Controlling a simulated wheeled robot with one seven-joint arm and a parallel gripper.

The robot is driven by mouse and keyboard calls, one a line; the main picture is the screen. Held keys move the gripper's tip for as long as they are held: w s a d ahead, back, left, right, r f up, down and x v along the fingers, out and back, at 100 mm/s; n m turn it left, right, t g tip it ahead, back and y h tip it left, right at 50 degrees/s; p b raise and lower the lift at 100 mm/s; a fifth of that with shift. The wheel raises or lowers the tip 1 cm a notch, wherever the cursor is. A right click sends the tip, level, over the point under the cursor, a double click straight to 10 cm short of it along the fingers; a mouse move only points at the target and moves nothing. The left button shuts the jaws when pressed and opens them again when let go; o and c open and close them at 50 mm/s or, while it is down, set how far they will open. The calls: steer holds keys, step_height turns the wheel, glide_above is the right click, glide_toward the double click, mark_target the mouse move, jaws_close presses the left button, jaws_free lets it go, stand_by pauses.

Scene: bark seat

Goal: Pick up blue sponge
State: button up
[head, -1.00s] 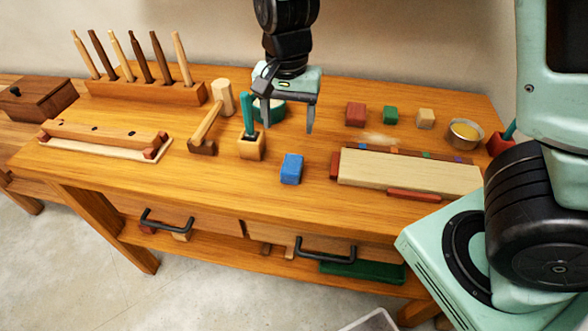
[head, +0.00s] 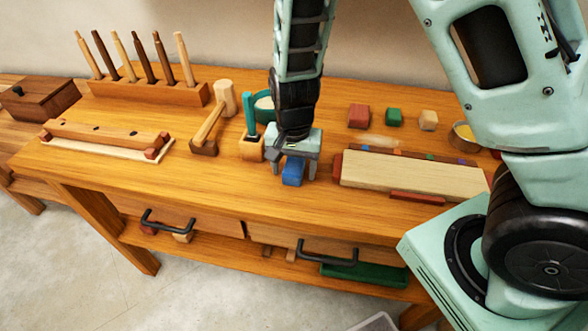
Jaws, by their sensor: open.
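The blue sponge (head: 292,173) is a small blue block on the wooden workbench (head: 220,190), near the middle of its top. My gripper (head: 291,172) is open and points down right at the sponge. One finger shows on each side of the sponge, and the palm hides the sponge's upper part. I cannot tell whether the fingers touch it.
A wooden block with a teal-handled tool (head: 250,146) stands close to the left of my gripper, with a mallet (head: 210,125) beyond it. A long pale board (head: 412,176) lies close on the right. The bench front before the sponge is clear.

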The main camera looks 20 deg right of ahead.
steer(key=c, duration=1)
steer(key=shift+c, duration=0.2)
